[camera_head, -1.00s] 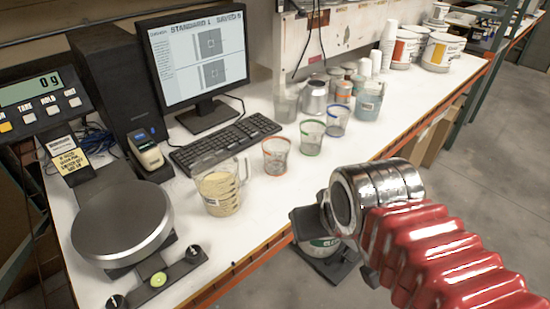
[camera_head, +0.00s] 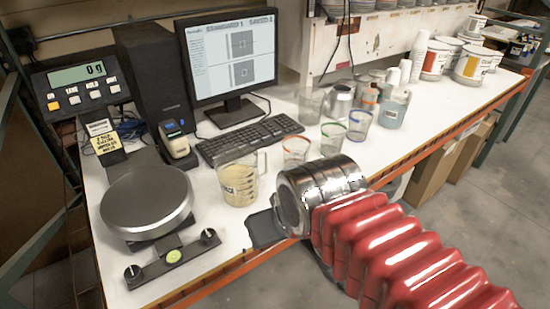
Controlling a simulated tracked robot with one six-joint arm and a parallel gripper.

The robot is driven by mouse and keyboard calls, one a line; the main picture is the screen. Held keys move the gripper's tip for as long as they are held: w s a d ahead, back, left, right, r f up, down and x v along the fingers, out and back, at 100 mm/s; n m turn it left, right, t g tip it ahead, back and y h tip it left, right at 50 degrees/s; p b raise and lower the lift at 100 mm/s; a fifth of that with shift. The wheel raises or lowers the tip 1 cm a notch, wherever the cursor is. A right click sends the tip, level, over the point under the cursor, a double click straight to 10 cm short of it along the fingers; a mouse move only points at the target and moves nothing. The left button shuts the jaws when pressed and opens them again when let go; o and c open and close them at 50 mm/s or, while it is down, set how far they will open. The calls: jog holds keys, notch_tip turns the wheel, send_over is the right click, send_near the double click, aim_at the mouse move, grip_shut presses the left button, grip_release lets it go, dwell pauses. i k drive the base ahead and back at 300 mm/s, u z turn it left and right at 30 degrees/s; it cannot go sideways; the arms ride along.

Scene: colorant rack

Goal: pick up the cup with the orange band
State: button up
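The cup with the orange band (camera_head: 296,151) is a clear cup with an orange-red rim, upright on the white bench. To its right stand a similar cup with a green rim (camera_head: 332,139) and one with a blue rim (camera_head: 359,125). My gripper (camera_head: 264,229) is at the bench's front edge, in front of the orange-banded cup and apart from it. Only a dark part of it shows past my silver wrist. The wrist hides the rest, so its opening and anything between the fingers cannot be seen.
A measuring jug (camera_head: 239,184) with cream-coloured contents stands left of the cup. A scale (camera_head: 146,200) is farther left. A keyboard (camera_head: 248,140) lies behind. A grey cup (camera_head: 310,105) and several containers stand at the back right.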

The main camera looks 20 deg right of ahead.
aim_at(297, 147)
jog(key=u, duration=1.05)
jog(key=k, duration=0.35)
jog(key=z, duration=0.35)
jog(key=i, duration=0.7)
jog(key=u, duration=0.1)
